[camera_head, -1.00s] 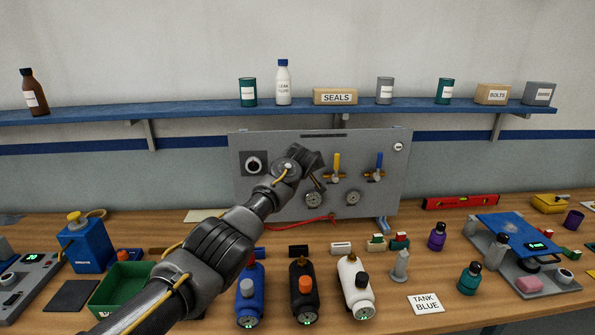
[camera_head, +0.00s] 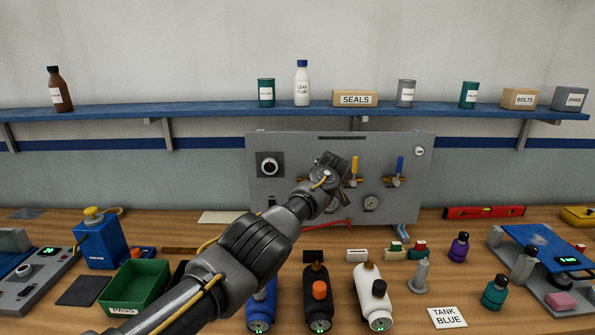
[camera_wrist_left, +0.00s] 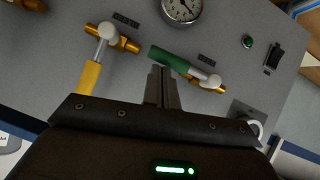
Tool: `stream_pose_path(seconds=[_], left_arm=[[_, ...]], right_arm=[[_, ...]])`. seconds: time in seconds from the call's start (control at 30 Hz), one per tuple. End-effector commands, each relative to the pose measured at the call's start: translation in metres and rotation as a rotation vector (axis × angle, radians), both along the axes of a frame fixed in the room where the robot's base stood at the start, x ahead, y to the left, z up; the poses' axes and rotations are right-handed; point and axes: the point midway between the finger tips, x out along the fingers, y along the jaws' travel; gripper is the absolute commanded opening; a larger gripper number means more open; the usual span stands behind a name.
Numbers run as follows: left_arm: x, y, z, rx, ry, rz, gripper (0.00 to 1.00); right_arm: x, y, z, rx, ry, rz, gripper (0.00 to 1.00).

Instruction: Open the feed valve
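A grey upright panel (camera_head: 420,200) carries the valves and gauges. In the left wrist view a green-handled valve (camera_wrist_left: 172,60) has its handle lying roughly in line with its brass pipe. The yellow valve handle (camera_wrist_left: 90,77) stands across its pipe; it also shows in the head view (camera_head: 353,165). A blue valve handle (camera_head: 399,167) points up to its right. My left gripper (camera_wrist_left: 161,70) has its fingers together, with tips right beside the green handle; contact cannot be told. In the head view my arm hides the green valve. The valve labels are unreadable. My right gripper is out of view.
A round gauge (camera_wrist_left: 182,8) is near the green handle, and a toggle switch (camera_wrist_left: 273,55) is to the side. A black knob (camera_head: 270,166) is at the panel's left. Small tanks, bottles and a green bin (camera_head: 137,285) crowd the bench below.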

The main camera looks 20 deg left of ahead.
Motion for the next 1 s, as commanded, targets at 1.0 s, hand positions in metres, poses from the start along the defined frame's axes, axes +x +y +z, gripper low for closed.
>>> stream_pose_path(seconds=[1.0], left_arm=[[-0.037,-0.021,0.059,0.001,-0.006,-0.012,0.00]], right_arm=[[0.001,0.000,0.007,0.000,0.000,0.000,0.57]])
